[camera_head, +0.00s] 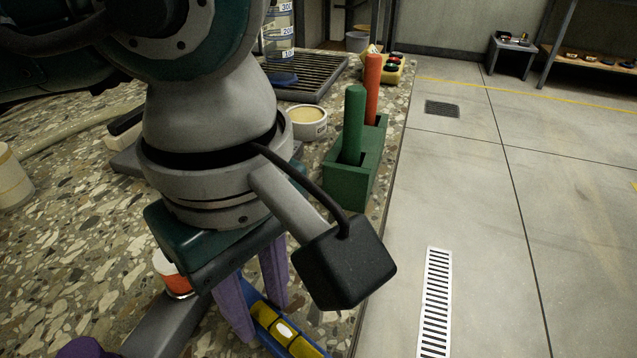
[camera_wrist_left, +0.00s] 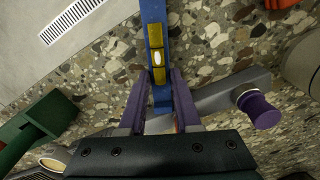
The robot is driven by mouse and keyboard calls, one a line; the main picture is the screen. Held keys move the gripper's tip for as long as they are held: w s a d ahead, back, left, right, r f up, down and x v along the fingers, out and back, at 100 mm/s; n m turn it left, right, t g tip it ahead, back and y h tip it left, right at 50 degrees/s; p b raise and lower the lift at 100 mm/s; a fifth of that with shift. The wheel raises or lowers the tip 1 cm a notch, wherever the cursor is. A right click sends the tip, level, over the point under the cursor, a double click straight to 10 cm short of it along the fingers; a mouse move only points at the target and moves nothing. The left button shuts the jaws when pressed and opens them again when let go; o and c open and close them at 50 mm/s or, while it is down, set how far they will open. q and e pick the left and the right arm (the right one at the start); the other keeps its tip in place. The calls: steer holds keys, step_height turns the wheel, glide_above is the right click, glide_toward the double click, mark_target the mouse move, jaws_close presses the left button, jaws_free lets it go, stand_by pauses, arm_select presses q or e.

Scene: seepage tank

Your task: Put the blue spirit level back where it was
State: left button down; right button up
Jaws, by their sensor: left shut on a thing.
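The blue spirit level (camera_head: 273,323) has yellow parts and a pale vial. It lies between the purple fingers of my left gripper (camera_head: 254,308), low over the speckled bench near its front edge. In the left wrist view the level (camera_wrist_left: 155,35) runs up from between the fingertips (camera_wrist_left: 158,100), which are shut on its near end. I cannot tell whether it touches the bench. Its lower part is cut off in the head view. My right gripper is not in view.
A grey bar (camera_wrist_left: 215,94) and a purple knob (camera_wrist_left: 262,110) are beside the gripper. A green block (camera_head: 352,180) with green and red handles stands farther along the bench (camera_head: 60,250). A round tub (camera_head: 308,122) and a black grate (camera_head: 318,75) lie behind. Floor is open at right.

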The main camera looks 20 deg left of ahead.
mark_target(261, 306)
arm_select(q)
steer(key=shift+f, duration=0.1)
steer(key=c, duration=0.6)
jaws_free()
steer(key=shift+r, duration=0.35)
step_height(261, 306, up, 12)
steer(key=p, duration=0.2)
steer(key=shift+f+p, duration=0.15)
steer(key=shift+p, duration=0.2)
